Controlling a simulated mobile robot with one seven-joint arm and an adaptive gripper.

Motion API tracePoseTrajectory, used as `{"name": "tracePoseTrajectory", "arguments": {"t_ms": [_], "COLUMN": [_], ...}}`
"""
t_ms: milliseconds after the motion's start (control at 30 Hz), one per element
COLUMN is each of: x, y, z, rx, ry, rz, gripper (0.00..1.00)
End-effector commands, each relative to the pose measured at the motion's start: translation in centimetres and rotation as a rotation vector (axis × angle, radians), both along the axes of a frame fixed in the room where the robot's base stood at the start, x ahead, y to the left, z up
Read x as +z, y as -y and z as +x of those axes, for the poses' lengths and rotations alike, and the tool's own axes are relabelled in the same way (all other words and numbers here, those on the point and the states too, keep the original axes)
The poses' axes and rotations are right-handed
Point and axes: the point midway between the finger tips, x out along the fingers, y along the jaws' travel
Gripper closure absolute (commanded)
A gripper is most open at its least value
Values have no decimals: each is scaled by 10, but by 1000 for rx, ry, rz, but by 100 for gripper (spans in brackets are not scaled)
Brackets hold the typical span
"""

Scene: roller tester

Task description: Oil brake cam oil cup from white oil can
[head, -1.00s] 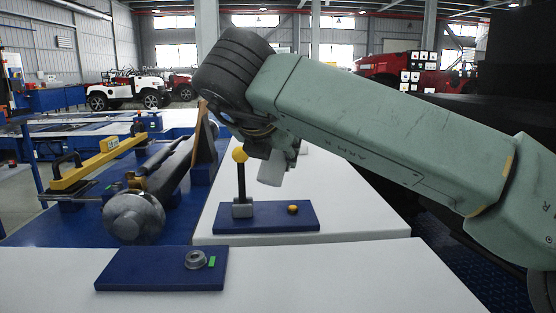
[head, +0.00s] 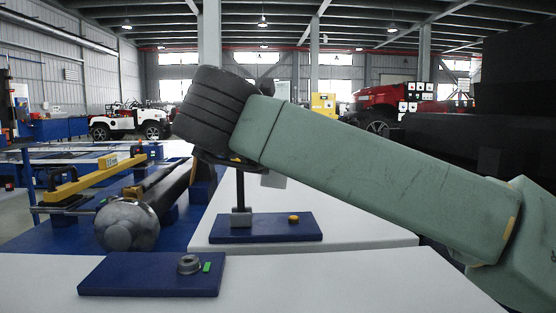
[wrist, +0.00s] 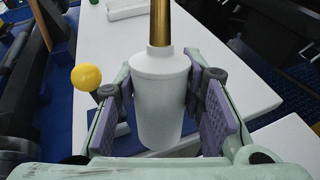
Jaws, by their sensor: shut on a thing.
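The white oil can (wrist: 160,112), with a brass spout (wrist: 160,22), stands between the purple-padded fingers of my gripper (wrist: 158,85) in the wrist view. My gripper is shut on it. In the head view my arm hides the gripper and most of the can; only a pale piece (head: 272,180) shows below the arm. A small grey round cup (head: 189,264) sits on the front blue plate (head: 130,272) beside a green mark. I cannot tell whether this is the brake cam oil cup; no other cup shows clearly.
A black post (head: 240,190) rises from a second blue plate (head: 270,234) with a yellow button (head: 293,219). Its yellow ball (wrist: 86,77) shows left of the can in the wrist view. A grey roller (head: 127,225) and yellow bar (head: 95,177) lie left. White tabletop is clear around the plates.

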Motion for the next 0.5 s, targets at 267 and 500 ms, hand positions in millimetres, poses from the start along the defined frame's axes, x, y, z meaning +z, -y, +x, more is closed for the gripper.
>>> {"name": "tracePoseTrajectory", "arguments": {"t_ms": [267,500], "x": [0,-4], "y": [0,-1], "z": [0,0], "rx": [1,2], "ry": [3,57], "rz": [-1,-29], "gripper": [100,100]}}
